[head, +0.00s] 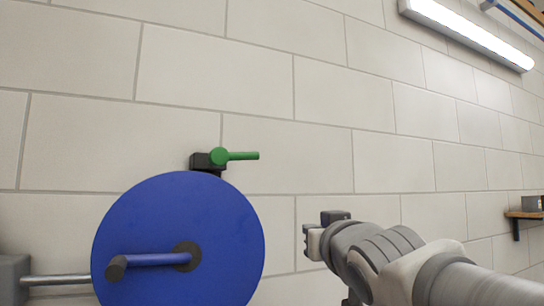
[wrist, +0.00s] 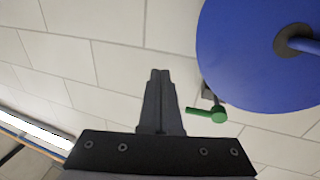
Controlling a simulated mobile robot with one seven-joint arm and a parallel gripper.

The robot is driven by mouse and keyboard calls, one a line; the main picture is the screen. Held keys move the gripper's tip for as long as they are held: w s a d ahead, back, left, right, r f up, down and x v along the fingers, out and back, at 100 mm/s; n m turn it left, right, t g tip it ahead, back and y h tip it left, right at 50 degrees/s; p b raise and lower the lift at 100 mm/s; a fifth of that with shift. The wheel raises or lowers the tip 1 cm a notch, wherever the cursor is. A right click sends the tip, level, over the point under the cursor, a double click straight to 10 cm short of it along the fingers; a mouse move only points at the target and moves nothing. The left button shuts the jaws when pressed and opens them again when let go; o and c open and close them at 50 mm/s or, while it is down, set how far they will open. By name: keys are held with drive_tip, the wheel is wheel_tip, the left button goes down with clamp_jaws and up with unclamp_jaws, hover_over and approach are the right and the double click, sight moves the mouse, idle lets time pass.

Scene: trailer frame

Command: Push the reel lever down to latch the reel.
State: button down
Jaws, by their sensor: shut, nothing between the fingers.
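The reel is a large blue disc (head: 160,235) with a dark hub and a blue crank handle, standing in front of the wall. The green reel lever (head: 240,156) sits just above the disc on a small black block (head: 202,162). Its arm points right and lies about level. My gripper (wrist: 160,73) is shut and empty. In the head view it is right of the reel and lower than the lever, apart from both. In the wrist view the lever (wrist: 206,113) shows right of the fingers, beside the edge of the blue disc (wrist: 255,60).
A pale block wall (head: 320,90) fills the background. A grey metal rod (head: 55,280) runs into the reel from a grey box (head: 12,279) at left. A lit lamp (head: 468,32) hangs at upper right. The space between my gripper and the lever looks clear.

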drive_tip(key=a+r+n+t+y, duration=0.15)
drive_tip(key=a+r+y, duration=0.25)
drive_tip(key=r, duration=0.4)
drive_tip(key=a+r+n+t+y, duration=0.1)
drive_tip(key=a+r+n+y, duration=0.3)
drive_tip(key=r, duration=0.3)
wheel_tip(320, 180, up, 4)
drive_tip(key=r+m+p, duration=0.1)
drive_tip(key=p, duration=0.3)
hover_over(236, 156)
drive_tip(key=d, duration=0.2)
drive_tip(key=shift+d+f+b, duration=0.15)
drive_tip(key=shift+f+b, duration=0.05)
drive_tip(key=shift+f, duration=0.95)
drive_tip(key=shift+d+f+b, duration=0.1)
drive_tip(key=shift+f+b, duration=0.05)
drive_tip(key=shift+f, duration=1)
drive_tip(key=shift+w, duration=0.1)
